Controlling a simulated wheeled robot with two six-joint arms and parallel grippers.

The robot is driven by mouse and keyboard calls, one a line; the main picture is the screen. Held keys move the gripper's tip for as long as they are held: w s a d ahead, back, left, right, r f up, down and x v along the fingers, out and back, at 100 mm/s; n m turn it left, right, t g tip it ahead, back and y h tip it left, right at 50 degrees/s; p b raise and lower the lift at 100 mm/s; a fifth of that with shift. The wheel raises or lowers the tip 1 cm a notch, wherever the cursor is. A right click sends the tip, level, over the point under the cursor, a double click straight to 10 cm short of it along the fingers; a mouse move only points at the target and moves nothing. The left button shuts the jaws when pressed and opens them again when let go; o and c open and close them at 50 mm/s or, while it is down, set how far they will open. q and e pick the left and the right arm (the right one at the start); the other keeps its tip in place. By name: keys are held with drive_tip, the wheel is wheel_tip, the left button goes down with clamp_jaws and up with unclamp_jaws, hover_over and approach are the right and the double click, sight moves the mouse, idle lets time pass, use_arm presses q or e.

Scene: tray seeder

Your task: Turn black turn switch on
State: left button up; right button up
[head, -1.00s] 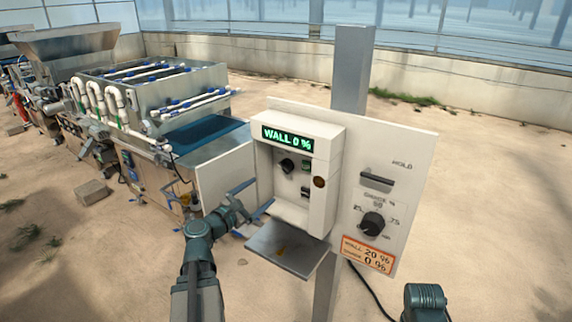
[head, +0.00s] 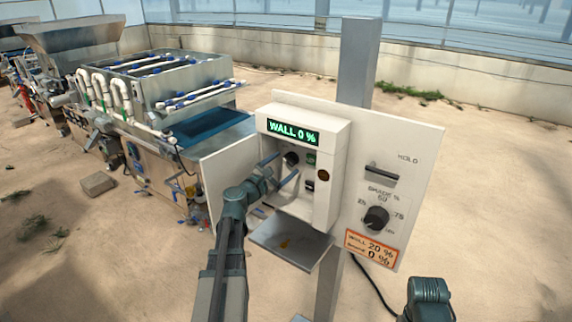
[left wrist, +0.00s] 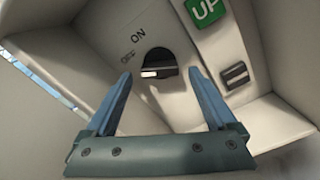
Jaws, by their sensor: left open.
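The black turn switch (head: 291,158) sits on the recessed face of the white control box (head: 325,196). In the left wrist view the switch (left wrist: 160,60) is round and black with a white mark at its lower left; "ON" is printed above left, with a fainter label below it. My left gripper (head: 286,165) is open and empty in front of the switch. In the left wrist view its two blue fingers (left wrist: 161,73) stand either side of the switch, apparently short of it. Only a dark link of my right arm shows, at the bottom right; its gripper is out of view.
The display (head: 292,132) reads "WALL 0 %". A green UP button (left wrist: 207,10) and a small rocker (left wrist: 236,76) are right of the switch. An open door (head: 229,177) stands left of the box, a metal shelf (head: 290,243) below. A larger black dial (head: 376,217) is farther right.

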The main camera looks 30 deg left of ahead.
use_arm(q)
drive_tip(key=shift+w, duration=0.8)
drive_tip(key=shift+d, duration=0.1)
drive_tip(key=c, duration=1.4)
drive_tip(key=shift+m, duration=0.4)
drive_tip(key=m, duration=1.1)
drive_tip(key=shift+r, duration=0.15)
drive_tip(key=shift+m, duration=0.3)
